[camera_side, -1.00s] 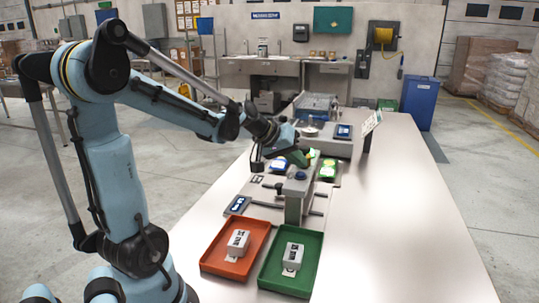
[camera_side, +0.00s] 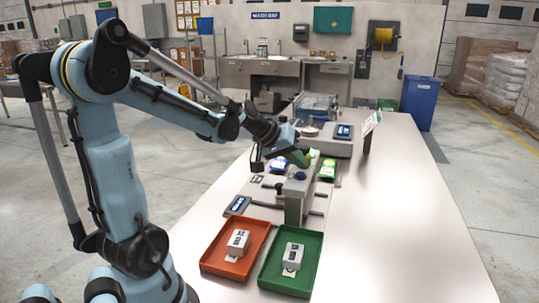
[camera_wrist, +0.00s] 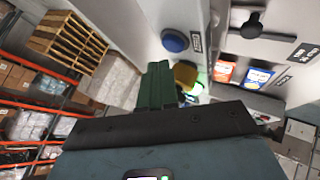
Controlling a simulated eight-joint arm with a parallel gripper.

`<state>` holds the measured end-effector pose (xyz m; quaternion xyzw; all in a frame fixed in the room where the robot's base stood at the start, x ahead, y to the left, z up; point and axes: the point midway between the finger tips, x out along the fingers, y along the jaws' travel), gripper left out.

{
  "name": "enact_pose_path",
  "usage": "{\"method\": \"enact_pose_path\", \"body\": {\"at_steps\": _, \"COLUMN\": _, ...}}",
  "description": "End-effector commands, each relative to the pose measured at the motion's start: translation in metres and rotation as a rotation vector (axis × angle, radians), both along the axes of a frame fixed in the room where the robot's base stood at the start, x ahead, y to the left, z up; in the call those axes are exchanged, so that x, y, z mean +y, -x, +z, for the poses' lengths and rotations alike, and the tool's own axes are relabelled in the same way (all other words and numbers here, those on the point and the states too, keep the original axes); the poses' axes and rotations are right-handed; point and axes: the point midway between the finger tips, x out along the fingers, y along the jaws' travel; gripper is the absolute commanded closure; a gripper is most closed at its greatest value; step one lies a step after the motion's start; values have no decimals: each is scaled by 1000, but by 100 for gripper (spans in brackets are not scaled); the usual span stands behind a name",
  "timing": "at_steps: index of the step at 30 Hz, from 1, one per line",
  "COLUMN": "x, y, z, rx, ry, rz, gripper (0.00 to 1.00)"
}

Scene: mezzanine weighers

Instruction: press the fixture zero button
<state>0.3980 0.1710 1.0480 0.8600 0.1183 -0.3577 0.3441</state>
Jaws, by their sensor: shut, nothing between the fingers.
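A blue round button (camera_side: 301,175) sits on top of the grey fixture (camera_side: 293,204) at the middle of the bench. In the wrist view the same blue button (camera_wrist: 175,42) is on a pale grey face with a small label beside it, too small to read. My gripper (camera_side: 309,158) is over the fixture, behind the blue button in the side view. In the wrist view my green fingers (camera_wrist: 157,80) are together and empty, just below the blue button in the picture and apart from it. A yellow part (camera_wrist: 186,74) shows beside the fingertips, partly hidden by them.
An orange tray (camera_side: 212,264) and a green tray (camera_side: 270,279), each holding a grey labelled block, stand in front of the fixture. A bench scale (camera_side: 322,143) and a small upright display (camera_side: 371,124) stand behind. The bench's right side is clear.

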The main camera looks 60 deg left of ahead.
Motion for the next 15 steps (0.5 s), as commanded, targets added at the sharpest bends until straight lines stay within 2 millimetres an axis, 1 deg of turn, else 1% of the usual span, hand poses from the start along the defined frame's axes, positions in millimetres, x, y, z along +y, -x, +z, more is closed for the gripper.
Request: {"method": "enact_pose_path", "body": {"at_steps": 15, "x": 0, "y": 0, "z": -9, "rx": 0, "ry": 0, "rz": 0, "gripper": 100}}
